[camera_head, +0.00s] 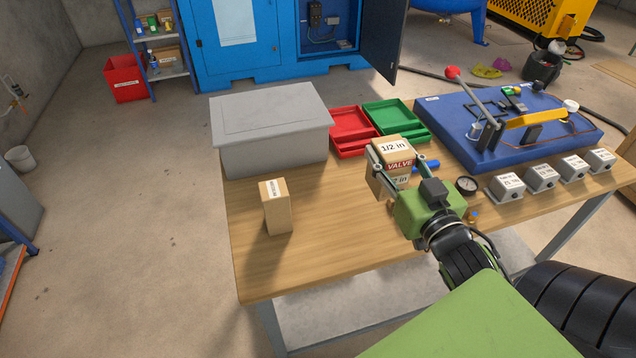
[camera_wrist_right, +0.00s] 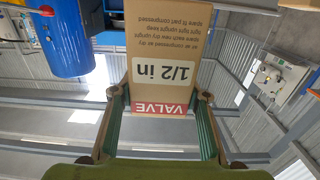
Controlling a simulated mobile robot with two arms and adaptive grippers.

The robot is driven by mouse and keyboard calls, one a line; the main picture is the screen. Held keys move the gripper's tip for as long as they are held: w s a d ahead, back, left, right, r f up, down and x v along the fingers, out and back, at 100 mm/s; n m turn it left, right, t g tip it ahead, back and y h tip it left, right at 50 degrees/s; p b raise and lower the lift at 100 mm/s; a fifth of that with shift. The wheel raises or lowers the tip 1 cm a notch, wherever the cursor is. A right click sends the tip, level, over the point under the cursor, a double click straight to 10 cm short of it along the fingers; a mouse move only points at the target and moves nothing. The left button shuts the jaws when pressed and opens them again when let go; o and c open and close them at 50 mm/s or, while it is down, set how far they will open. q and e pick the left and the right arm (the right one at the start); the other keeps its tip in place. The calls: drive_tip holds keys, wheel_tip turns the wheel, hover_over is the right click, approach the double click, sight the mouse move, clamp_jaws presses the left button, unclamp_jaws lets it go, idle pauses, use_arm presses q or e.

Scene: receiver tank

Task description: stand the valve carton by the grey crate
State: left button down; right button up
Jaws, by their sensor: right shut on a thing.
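The valve carton (camera_head: 397,150) is a brown box with a white "1/2 in" label and a red "VALVE" band. My right gripper (camera_head: 384,178) is shut on it, with a finger on each side. In the right wrist view the carton (camera_wrist_right: 168,60) fills the space between the fingers (camera_wrist_right: 165,112), its print upside down. I cannot tell whether the carton touches the table. The grey crate (camera_head: 270,128), with a closed lid, stands at the table's back left, left of the carton. My left gripper is not in view.
A smaller brown carton (camera_head: 276,207) stands upright in front of the grey crate. Red (camera_head: 350,125) and green (camera_head: 395,118) trays lie behind the held carton. A blue test bench (camera_head: 510,130), several grey boxes and a gauge (camera_head: 466,184) are at right. The table's front middle is clear.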

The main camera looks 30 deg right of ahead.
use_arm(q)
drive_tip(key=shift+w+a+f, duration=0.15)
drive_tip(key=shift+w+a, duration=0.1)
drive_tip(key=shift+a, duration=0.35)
use_arm(e)
drive_tip(key=w+a+f, duration=0.6)
drive_tip(key=w+f, duration=0.4)
drive_tip(key=f, duration=0.2)
drive_tip(key=shift+a, duration=0.2)
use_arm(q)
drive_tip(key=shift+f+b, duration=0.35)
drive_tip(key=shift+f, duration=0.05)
use_arm(e)
drive_tip(key=shift+f, duration=0.5)
drive_tip(key=shift+s, duration=0.1)
